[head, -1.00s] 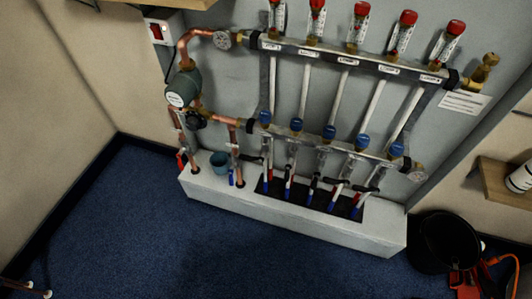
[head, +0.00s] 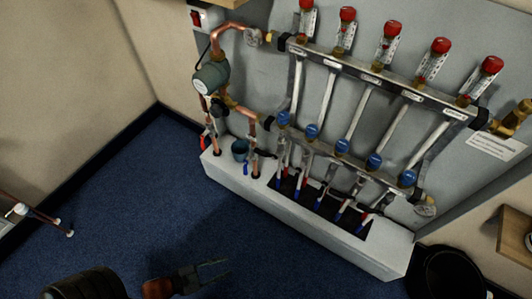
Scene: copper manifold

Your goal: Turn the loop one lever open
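The copper manifold stands on the wall with an upper rail (head: 375,75) and a lower rail (head: 325,140). Several white loop pipes join the rails, with blue caps (head: 283,118) on the lower one. My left gripper (head: 220,273) is at the bottom, in front of the white plinth and well apart from the levers. Its fingers look spread and empty. My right gripper is not in view.
A white plinth (head: 310,222) with a dark slot runs under the manifold. A black bucket (head: 447,273) is at lower right, below a wooden shelf (head: 513,235). The blue floor (head: 150,205) is clear at left.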

